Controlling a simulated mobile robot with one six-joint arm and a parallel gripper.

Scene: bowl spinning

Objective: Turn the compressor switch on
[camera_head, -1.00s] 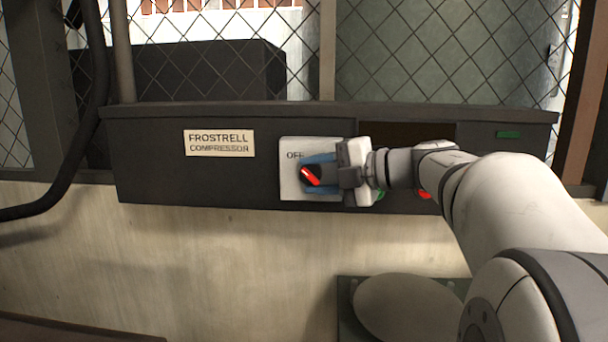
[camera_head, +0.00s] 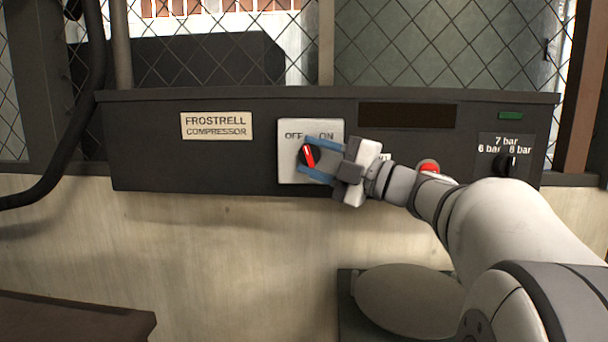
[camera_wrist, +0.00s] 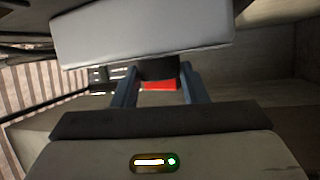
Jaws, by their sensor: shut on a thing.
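The compressor switch is a round black knob (camera_head: 306,158) with a red marker, on a white plate (camera_head: 291,174) labelled OFF at upper left and ON at upper right. The marker leans slightly left of upright, its upper end between the labels and a little toward OFF. My gripper (camera_head: 311,157) comes from the right, its blue fingers shut on the knob, one above and one below. In the wrist view the black knob (camera_wrist: 157,69) and its red marker sit between my gripper's fingers (camera_wrist: 160,88). The white plate (camera_wrist: 140,35) is behind the knob.
A red button (camera_head: 429,166) and a pressure dial (camera_head: 506,164) are to the right, close to my arm. Wire mesh is above.

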